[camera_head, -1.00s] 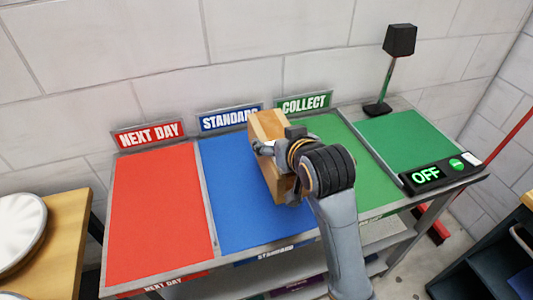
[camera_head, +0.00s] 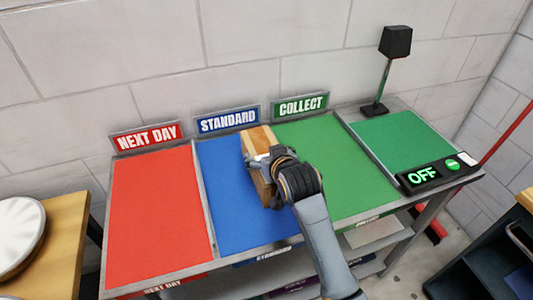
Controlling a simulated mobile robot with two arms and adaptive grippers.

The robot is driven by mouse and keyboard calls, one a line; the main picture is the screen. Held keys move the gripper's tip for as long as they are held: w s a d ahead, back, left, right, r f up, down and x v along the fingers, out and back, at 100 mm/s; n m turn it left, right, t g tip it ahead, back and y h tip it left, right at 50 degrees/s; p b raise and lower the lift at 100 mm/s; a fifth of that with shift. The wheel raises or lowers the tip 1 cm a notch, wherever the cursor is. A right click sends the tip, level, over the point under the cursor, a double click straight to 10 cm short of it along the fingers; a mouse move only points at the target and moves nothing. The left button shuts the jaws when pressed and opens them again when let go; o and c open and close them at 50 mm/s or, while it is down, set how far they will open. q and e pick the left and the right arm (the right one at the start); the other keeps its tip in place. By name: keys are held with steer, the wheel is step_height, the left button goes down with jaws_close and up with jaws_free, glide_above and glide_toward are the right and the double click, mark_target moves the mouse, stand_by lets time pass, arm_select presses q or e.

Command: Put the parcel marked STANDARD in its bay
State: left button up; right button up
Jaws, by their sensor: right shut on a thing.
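The brown parcel (camera_head: 258,139) is in my right gripper (camera_head: 262,163), which is shut on it. The parcel is over or on the right part of the blue STANDARD bay (camera_head: 225,195), close to the border with the green COLLECT bay (camera_head: 335,170). I cannot tell whether it touches the surface. Any marking on the parcel is hidden or too small to read. The blue STANDARD sign (camera_head: 228,119) stands behind the blue bay. My left gripper is not in view.
The red NEXT DAY bay (camera_head: 150,220) is empty. To the right are a green panel (camera_head: 405,142), a box reading OFF (camera_head: 425,176) and a black post lamp (camera_head: 396,42). A wooden table (camera_head: 60,245) with a white round thing (camera_head: 20,235) is at the left.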

steer(key=o, duration=1.7)
steer(key=shift+f, duration=0.1)
steer(key=shift+c, duration=0.2)
steer(key=shift+s+r, duration=0.2)
steer(key=shift+r, duration=0.05)
steer(key=v, duration=1.1)
steer(key=shift+s+d+r, duration=0.1)
steer(key=shift+s+d, duration=0.05)
steer(key=shift+s, duration=0.15)
